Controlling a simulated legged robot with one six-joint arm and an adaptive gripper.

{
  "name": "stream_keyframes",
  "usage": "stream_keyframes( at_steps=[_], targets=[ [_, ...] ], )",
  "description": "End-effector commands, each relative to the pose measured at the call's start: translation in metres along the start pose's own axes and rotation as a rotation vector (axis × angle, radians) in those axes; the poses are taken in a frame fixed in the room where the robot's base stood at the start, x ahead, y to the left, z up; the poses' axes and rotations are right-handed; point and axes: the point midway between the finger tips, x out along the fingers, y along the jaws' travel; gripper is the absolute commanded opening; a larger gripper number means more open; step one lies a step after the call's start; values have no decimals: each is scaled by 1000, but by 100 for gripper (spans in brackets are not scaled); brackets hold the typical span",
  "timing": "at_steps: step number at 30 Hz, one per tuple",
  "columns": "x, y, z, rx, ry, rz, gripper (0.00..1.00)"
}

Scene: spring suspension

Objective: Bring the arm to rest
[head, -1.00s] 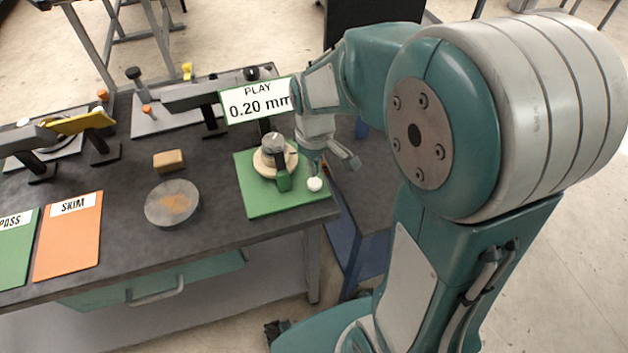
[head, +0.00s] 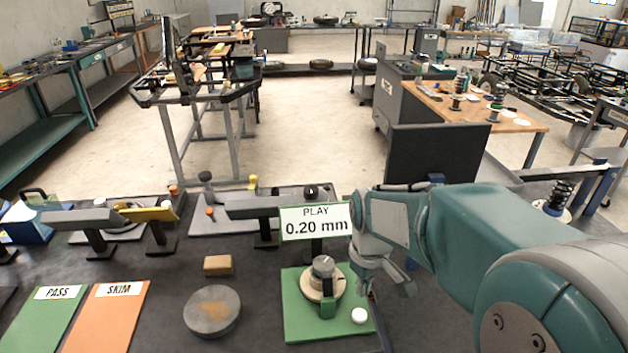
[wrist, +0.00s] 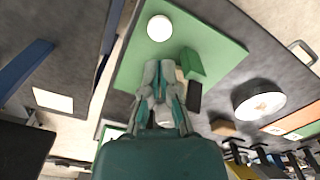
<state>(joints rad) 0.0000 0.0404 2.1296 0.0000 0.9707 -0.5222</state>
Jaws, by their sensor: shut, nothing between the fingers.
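My gripper (head: 388,290) hangs at the right edge of the green plate (head: 296,323) in the head view. Its fingers are together and empty in the wrist view (wrist: 160,72). On the plate stands a gauge with a round cream base (head: 316,290), a grey knob (head: 323,266) and a green block (head: 327,304). A white button (head: 358,316) sits at the plate's front right, apart from the fingers; it also shows in the wrist view (wrist: 159,28). A sign (head: 316,222) behind the gauge reads "PLAY 0.20 mm". The fingers hide part of the gauge in the wrist view.
On the dark bench lie a round grey disc (head: 212,311), a small brown block (head: 217,265), an orange SKIM mat (head: 105,322) and a green PASS mat (head: 48,322). Dark-armed fixtures (head: 265,210) line the back. A dark cabinet (head: 435,152) stands beyond the bench.

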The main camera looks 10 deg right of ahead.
Motion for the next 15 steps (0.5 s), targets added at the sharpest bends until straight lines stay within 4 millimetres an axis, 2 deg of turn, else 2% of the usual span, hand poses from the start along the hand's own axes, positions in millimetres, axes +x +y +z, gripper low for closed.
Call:
stream_keyframes(
  at_steps=[5, 9, 15],
  targets=[
    [-21, -7, 13, 56, 54, 29, 0],
    [-47, -20, 34, 150, 137, 66, 0],
    [-75, -39, 67, 286, 261, 104, 0]
  ],
)
